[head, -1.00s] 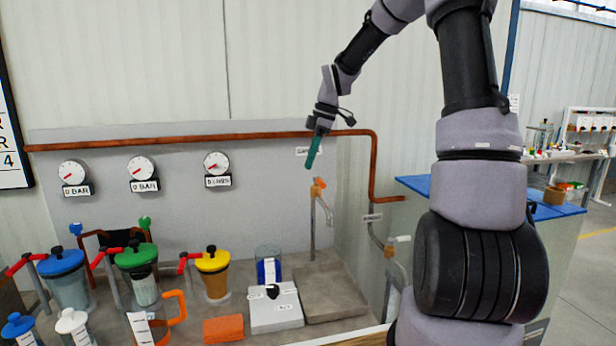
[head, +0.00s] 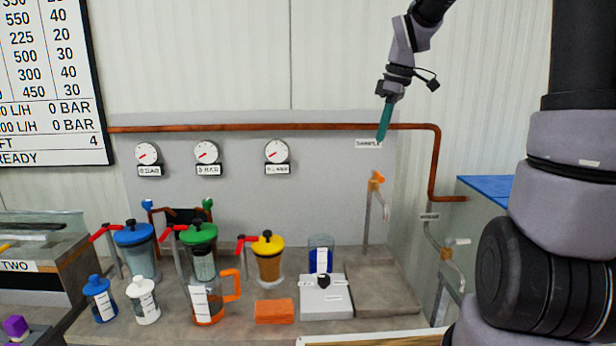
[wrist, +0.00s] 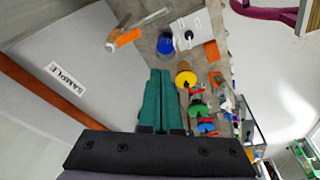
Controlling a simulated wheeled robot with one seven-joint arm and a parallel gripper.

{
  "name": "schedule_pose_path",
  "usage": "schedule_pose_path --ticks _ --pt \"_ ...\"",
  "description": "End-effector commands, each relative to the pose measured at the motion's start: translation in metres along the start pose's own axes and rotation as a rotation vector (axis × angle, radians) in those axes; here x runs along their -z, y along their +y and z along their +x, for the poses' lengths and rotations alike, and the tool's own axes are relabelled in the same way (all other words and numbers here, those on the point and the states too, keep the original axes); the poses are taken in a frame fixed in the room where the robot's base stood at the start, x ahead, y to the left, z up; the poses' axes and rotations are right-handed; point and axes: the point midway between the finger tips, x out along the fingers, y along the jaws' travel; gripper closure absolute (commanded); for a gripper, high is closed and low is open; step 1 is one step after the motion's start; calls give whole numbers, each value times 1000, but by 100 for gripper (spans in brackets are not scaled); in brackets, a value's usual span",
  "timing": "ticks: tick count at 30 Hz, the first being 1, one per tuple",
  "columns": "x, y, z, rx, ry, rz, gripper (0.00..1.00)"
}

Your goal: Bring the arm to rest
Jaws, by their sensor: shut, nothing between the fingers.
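My gripper (head: 383,122) is raised in front of the grey back panel, close to the copper pipe and the "SAMPLE" label in the head view. Its green fingers point down and are closed together, with nothing between them. In the wrist view the gripper (wrist: 160,100) shows both green fingers side by side, with the bench items beyond and below. The fingers appear clear of the bench and of the orange-handled sample tap (head: 375,182), which stands below them. My arm comes down from the top of the head view.
On the bench stand blue-, green- and yellow-lidded vessels (head: 267,262), an orange-handled jug (head: 207,300), an orange block (head: 274,311) and a white box (head: 325,298) with a black knob. Three gauges (head: 277,152) sit on the panel. A copper pipe (head: 330,127) runs across it.

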Motion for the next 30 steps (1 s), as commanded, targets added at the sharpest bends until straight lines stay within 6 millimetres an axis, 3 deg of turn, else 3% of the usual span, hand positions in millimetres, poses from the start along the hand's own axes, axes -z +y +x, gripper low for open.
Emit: schedule_pose_path --ticks 1,6,15,21,30 --pt "-7 -16 -15 -48 1 93 100" --pt "-36 -61 -50 -164 70 460 100" --pt "-92 -133 -85 -210 339 1065 100" --pt "-112 -155 -88 -160 454 1278 100" --pt "-115 -158 -87 -147 472 1319 100"
